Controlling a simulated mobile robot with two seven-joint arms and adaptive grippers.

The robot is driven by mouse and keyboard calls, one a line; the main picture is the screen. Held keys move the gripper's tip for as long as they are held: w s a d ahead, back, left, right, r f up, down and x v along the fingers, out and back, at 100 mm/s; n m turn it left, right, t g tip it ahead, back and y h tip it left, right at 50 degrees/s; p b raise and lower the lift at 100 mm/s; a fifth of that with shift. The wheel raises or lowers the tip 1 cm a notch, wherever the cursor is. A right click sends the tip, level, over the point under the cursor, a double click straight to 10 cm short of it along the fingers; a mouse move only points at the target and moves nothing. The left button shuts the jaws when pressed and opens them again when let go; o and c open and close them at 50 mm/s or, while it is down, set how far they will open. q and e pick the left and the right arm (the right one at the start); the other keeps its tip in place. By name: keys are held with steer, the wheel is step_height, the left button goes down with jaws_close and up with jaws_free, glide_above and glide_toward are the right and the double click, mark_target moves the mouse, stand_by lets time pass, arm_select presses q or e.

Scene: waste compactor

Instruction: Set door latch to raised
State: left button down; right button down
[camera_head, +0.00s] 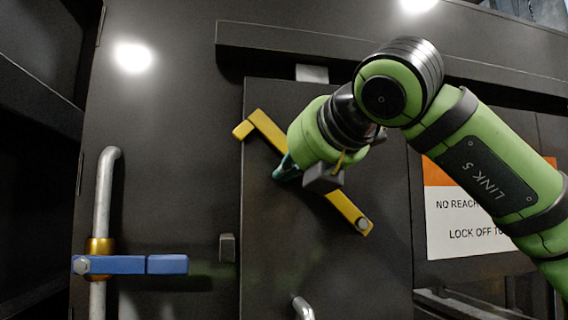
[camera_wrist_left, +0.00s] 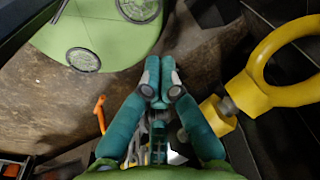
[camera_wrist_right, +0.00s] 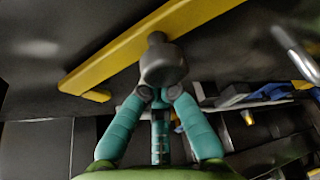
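A yellow latch bar (camera_head: 347,210) lies tilted across the dark door panel (camera_head: 270,240), from upper left down to a bolt at its lower right. In the right wrist view the bar (camera_wrist_right: 125,55) carries a dark round knob (camera_wrist_right: 163,62). My right gripper (camera_wrist_right: 160,92) has its fingertips drawn in at this knob and seems shut on it; the knob hides part of the tips. In the head view my right gripper (camera_head: 287,170) is in front of the bar and covers its middle. My left gripper (camera_wrist_left: 159,78) shows only in its wrist view, shut and empty.
A blue lever (camera_head: 130,264) sits level on a brass collar around a vertical grey rod (camera_head: 104,200). A small dark block (camera_head: 227,248) stands to its right. A warning sign (camera_head: 460,220) is behind my right arm. A yellow ring (camera_wrist_left: 275,65) is beside my left gripper.

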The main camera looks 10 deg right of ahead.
steer(key=r+m+b, duration=0.1)
steer(key=d+m+b, duration=0.1)
steer(key=shift+s+r+m+t+y+b, duration=0.15)
steer(key=shift+r+m+t+y+b, duration=0.15)
steer(key=shift+r+y+b, duration=0.1)
stand_by(0.3)
